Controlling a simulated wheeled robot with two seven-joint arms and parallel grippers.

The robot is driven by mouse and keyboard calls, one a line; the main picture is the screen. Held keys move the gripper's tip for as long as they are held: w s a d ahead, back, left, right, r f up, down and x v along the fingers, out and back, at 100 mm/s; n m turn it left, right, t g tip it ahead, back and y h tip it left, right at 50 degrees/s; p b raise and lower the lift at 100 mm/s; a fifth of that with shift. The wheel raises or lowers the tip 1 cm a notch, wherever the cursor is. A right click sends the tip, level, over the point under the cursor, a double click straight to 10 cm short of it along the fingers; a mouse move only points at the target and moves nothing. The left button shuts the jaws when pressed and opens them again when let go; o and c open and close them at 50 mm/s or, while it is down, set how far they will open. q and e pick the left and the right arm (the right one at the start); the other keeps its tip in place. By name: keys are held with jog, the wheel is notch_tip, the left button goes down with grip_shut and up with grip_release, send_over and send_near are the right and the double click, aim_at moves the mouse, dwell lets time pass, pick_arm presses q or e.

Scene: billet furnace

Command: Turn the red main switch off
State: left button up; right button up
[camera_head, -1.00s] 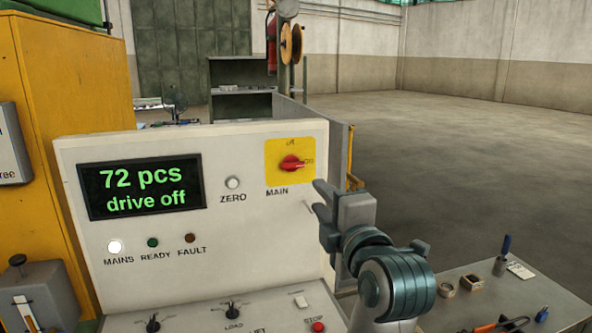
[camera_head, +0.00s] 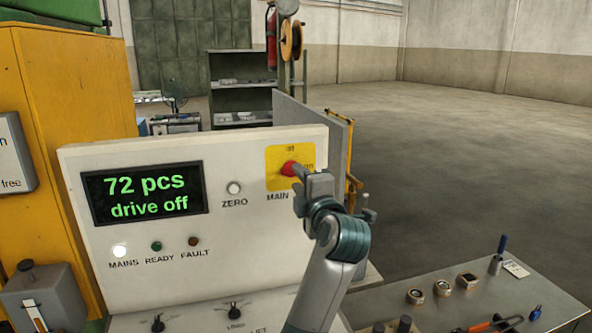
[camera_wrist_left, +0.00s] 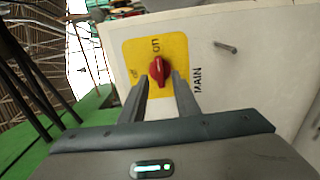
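The red main switch (camera_head: 290,169) sits on a yellow plate (camera_head: 276,154) at the upper right of the white control panel, above the word MAIN. My left gripper (camera_head: 301,178) is at the switch in the head view and covers its right part. In the left wrist view the red switch (camera_wrist_left: 159,71) shows between and just beyond the tips of my left gripper (camera_wrist_left: 161,84). The two fingers are apart, one on each side of the knob, with nothing clearly clamped. The knob points toward the "on" mark. My right gripper is not in view.
The panel display (camera_head: 142,193) reads "72 pcs, drive off". The MAINS lamp (camera_head: 119,250) is lit white. A ZERO button (camera_head: 234,188) is left of the switch. A grey bench (camera_head: 455,314) with small parts stands at the lower right. The floor behind is clear.

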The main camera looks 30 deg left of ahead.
pick_arm(q)
jog(key=shift+p+x, duration=0.35)
jog(key=shift+x, duration=1.3)
jog(key=shift+c, duration=0.2)
grip_shut()
